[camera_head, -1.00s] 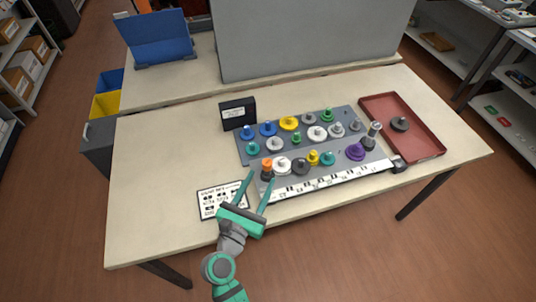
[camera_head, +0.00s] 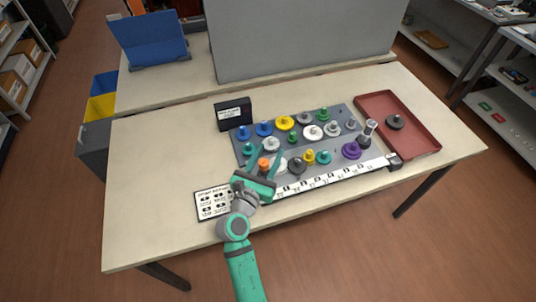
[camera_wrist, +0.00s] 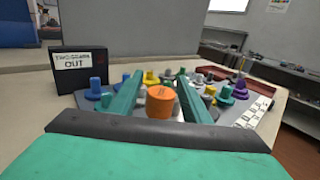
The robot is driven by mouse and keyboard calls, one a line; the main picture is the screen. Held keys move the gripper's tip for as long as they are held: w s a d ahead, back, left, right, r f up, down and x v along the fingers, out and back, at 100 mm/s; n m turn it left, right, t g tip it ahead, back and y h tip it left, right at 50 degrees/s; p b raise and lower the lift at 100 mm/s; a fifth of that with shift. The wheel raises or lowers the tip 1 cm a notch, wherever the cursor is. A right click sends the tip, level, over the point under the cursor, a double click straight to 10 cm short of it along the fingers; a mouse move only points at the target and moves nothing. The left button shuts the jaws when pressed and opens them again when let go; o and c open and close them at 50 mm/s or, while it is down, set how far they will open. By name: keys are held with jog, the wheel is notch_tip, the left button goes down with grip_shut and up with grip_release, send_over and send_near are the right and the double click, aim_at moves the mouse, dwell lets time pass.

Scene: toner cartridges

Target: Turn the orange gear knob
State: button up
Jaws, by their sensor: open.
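The orange gear knob (camera_head: 263,163) stands at the near left corner of the grey gear board (camera_head: 346,118). It also shows in the wrist view (camera_wrist: 160,102), upright, between the two green fingers. My gripper (camera_head: 262,162) is open, with one finger on each side of the knob. In the wrist view gaps show between the knob and both fingers (camera_wrist: 156,97), so I see no clear contact. The knob's lower part is hidden behind my gripper's body in both views.
Several coloured gears fill the board, with a white gear (camera_head: 280,166) close right of the knob. A black sign box (camera_head: 234,113) stands behind left. A printed card (camera_head: 211,204) lies at the near left. A red tray (camera_head: 425,140) holds one dark gear. The table's left side is clear.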

jog(key=c, duration=1)
jog(key=shift+c, duration=0.2)
jog(key=shift+d+m+h, duration=0.15)
jog(key=shift+m+h, duration=0.15)
jog(key=shift+h, duration=0.1)
